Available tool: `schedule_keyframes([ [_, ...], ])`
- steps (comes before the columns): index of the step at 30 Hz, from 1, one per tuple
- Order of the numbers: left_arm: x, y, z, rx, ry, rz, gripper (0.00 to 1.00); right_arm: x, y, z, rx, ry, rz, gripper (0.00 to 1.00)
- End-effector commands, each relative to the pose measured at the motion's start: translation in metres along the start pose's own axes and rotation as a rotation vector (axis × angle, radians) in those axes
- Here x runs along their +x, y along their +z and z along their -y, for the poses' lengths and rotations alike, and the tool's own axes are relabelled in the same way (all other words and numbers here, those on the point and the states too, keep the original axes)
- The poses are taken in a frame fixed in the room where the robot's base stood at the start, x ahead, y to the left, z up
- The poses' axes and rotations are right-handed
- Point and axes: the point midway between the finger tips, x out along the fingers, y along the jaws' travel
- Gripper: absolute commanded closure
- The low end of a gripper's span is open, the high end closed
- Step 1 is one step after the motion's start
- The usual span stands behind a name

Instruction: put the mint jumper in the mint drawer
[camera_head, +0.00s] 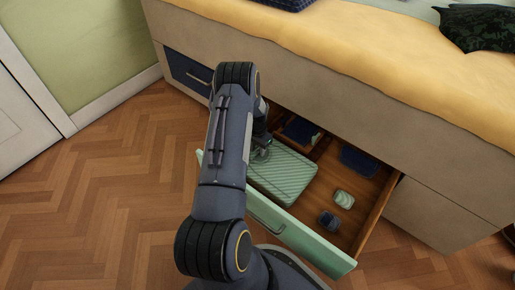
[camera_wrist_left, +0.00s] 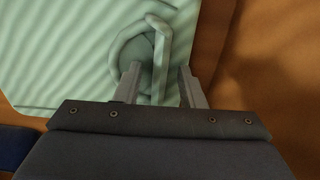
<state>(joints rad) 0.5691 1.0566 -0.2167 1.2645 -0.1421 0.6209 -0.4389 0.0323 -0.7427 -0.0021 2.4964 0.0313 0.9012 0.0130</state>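The mint drawer (camera_head: 318,246) is pulled open and has a pale mint front with a bar handle. The mint jumper (camera_head: 284,175), a flat folded piece with diagonal ribs, lies in its left part, partly hidden by my left arm. In the left wrist view the jumper (camera_wrist_left: 60,50) fills the upper left, with a rounded raised part and a mint strap on it. My left gripper (camera_wrist_left: 160,84) is at this raised part, fingers apart on either side of the strap, with a gap on the right. In the head view the left gripper (camera_head: 262,150) is low over the jumper. My right gripper is out of view.
The drawer also holds a small mint bundle (camera_head: 344,199), a small navy bundle (camera_head: 329,221) and navy folded pieces (camera_head: 359,162) at the back. A navy drawer (camera_head: 188,72) is shut at the left. A yellow-covered bed (camera_head: 380,55) overhangs behind. The wooden floor at left is clear.

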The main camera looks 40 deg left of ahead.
Motion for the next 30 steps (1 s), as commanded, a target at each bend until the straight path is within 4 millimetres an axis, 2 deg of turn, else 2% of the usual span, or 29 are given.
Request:
schedule_keyframes([
  [5, -0.025, -0.001, 0.0, 0.001, -0.001, -0.002, 0.64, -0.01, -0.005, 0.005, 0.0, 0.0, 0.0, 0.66],
  [15, -0.097, -0.001, 0.0, 0.0, -0.001, -0.002, 0.64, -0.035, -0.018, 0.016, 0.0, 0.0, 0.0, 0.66],
  [23, -0.123, 0.0, -0.001, -0.001, 0.001, -0.003, 0.64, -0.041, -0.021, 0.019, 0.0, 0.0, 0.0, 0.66],
  [25, -0.136, -0.002, -0.004, -0.006, 0.004, -0.015, 0.64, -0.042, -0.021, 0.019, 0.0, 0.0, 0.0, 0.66],
  [28, -0.172, -0.003, -0.018, -0.024, 0.022, -0.051, 0.64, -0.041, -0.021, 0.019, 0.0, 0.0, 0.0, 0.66],
  [30, -0.208, -0.001, -0.035, -0.039, 0.044, -0.088, 0.64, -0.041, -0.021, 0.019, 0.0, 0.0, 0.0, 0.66],
])
